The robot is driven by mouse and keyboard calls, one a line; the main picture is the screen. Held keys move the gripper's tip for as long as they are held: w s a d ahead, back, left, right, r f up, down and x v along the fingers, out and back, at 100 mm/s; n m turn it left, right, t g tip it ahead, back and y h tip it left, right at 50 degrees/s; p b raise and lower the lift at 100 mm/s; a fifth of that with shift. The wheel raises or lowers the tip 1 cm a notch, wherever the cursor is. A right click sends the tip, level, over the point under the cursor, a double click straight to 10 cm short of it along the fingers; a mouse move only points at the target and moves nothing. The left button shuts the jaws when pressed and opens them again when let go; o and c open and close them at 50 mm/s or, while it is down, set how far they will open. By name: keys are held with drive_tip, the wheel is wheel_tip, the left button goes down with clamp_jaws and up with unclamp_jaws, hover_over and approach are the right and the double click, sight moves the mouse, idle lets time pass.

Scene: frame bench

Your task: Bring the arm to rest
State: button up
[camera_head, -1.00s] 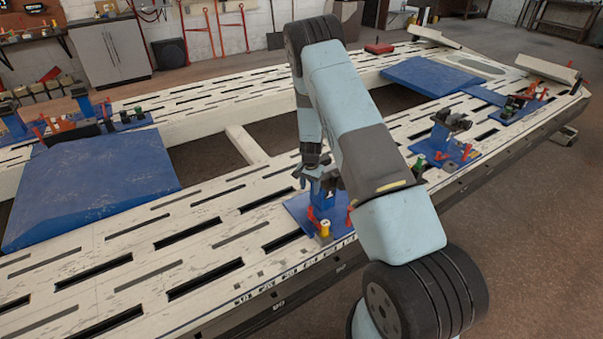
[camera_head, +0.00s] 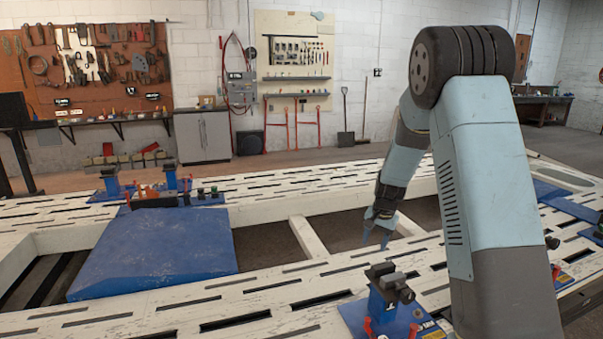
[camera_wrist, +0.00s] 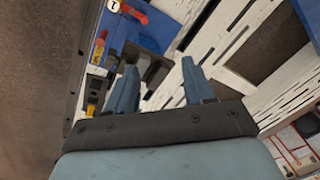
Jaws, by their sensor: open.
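My arm rises at the right of the head view, bends at a dark ribbed joint, and its forearm slopes down to the left. My gripper (camera_head: 377,236) hangs above the slotted white frame bench (camera_head: 190,300), beyond the near blue clamp stand. In the wrist view my gripper (camera_wrist: 157,85) shows two blue-grey fingers spread apart with nothing between them. The near clamp stand (camera_head: 388,300) has dark jaws on a blue post and base. Dark clamp parts and red and yellow pieces show beyond the left finger in the wrist view.
A large blue ramp plate (camera_head: 155,248) lies on the left of the bench. More clamp stands (camera_head: 112,183) stand on the far rail. A grey cabinet (camera_head: 203,136) and tool boards line the back wall. Open gaps lie between the bench rails.

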drive_tip(key=s+r+n+t, duration=0.1)
drive_tip(key=s+r+n, duration=0.1)
drive_tip(key=s+r, duration=0.75)
drive_tip(key=s+r+n+t, duration=0.1)
drive_tip(key=s+r, duration=0.6)
drive_tip(key=r, duration=0.5)
drive_tip(key=s+r+n+t, duration=0.1)
drive_tip(key=s+r, duration=0.2)
drive_tip(key=s, duration=0.8)
drive_tip(key=s+r+n+t, duration=0.1)
drive_tip(key=s+r+n, duration=0.1)
drive_tip(key=s, duration=0.9)
drive_tip(key=shift+r+h, duration=0.4)
drive_tip(key=shift+r, duration=0.05)
